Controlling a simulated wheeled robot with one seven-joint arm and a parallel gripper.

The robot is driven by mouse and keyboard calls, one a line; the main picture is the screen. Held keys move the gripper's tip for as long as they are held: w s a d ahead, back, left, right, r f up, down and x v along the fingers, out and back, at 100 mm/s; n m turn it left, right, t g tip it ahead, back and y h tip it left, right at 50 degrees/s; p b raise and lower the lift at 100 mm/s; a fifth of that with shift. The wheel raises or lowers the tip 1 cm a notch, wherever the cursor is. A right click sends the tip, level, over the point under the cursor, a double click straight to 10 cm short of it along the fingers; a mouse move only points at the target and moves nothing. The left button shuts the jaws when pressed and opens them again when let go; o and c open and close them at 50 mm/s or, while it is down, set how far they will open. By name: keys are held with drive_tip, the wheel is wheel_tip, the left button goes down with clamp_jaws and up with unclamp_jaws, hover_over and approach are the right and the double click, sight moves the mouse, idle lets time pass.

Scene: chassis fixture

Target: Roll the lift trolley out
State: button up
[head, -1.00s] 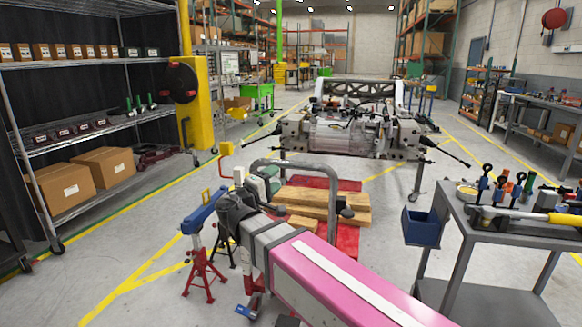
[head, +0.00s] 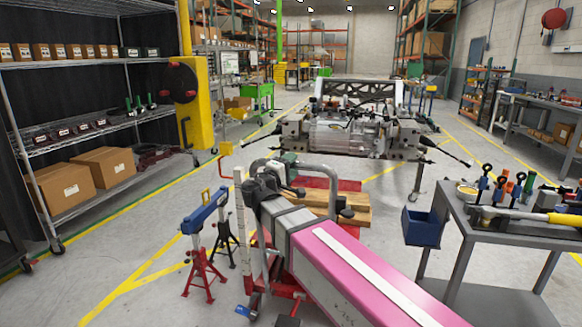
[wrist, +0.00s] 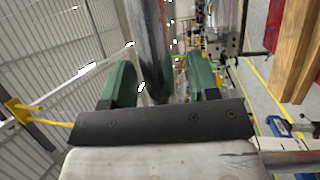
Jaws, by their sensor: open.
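The lift trolley has a grey tubular push handle (head: 330,173), a red deck (head: 349,185) and timber blocks (head: 356,208) on it. It stands on the floor in front of the chassis (head: 345,135). My gripper (head: 289,173) is at the handle's left part in the head view. In the wrist view, my gripper (wrist: 160,72) has its two green fingers apart, with a grey metal tube (wrist: 150,40) showing between them. I cannot tell whether either finger touches the tube. My pink and grey arm hides the near part of the trolley.
A tool cart (head: 500,222) with a blue bin (head: 422,227) is at right. A shelf rack (head: 85,65) is at left. Floor between rack and stands is clear.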

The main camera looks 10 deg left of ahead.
clamp_jaws()
drive_tip(key=shift+s, duration=1.1)
drive_tip(key=shift+a, duration=0.1)
unclamp_jaws()
drive_tip(key=shift+w, duration=0.15)
drive_tip(key=v, duration=1)
drive_tip(key=shift+s, duration=0.35)
drive_tip(key=shift+a, duration=0.15)
